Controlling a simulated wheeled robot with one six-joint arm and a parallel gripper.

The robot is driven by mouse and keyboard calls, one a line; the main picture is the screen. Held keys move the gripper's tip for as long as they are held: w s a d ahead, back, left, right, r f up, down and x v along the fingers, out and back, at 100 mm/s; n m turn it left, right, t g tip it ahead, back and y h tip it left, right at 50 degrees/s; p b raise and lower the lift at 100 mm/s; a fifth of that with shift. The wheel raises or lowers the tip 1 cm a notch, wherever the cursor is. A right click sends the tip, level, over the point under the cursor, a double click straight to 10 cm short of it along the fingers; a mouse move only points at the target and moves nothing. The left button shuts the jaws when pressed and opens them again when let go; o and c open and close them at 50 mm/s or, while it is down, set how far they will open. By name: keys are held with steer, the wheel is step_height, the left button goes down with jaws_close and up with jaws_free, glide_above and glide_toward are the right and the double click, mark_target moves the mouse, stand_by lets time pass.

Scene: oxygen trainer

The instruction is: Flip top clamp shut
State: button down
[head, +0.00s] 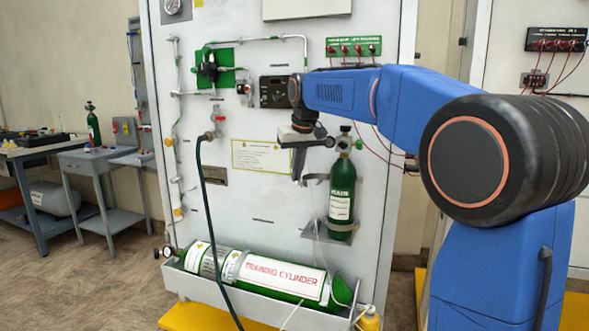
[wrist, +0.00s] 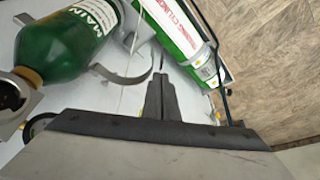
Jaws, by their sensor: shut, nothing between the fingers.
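The green cylinder marked MAIN (head: 342,192) stands upright on the white panel; it also shows in the wrist view (wrist: 65,45). The top clamp shows as a curved grey band (head: 316,177) at the cylinder's upper left. In the wrist view the band (wrist: 118,77) swings out from the cylinder's side, with its free end apart from the cylinder, so the clamp looks open. My gripper (head: 298,178) is shut and empty, pointing down to the left of the cylinder. In the wrist view its fingertips (wrist: 157,85) are close to the band's free end; whether they touch it is unclear.
A lower bracket (head: 342,229) holds the cylinder's base. A training cylinder (head: 262,274) lies in a grey trough below. A dark hose (head: 204,190) hangs at the left, and thin red leads hang behind my arm.

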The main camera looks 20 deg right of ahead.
steer(key=shift+s, duration=0.25)
stand_by(0.3)
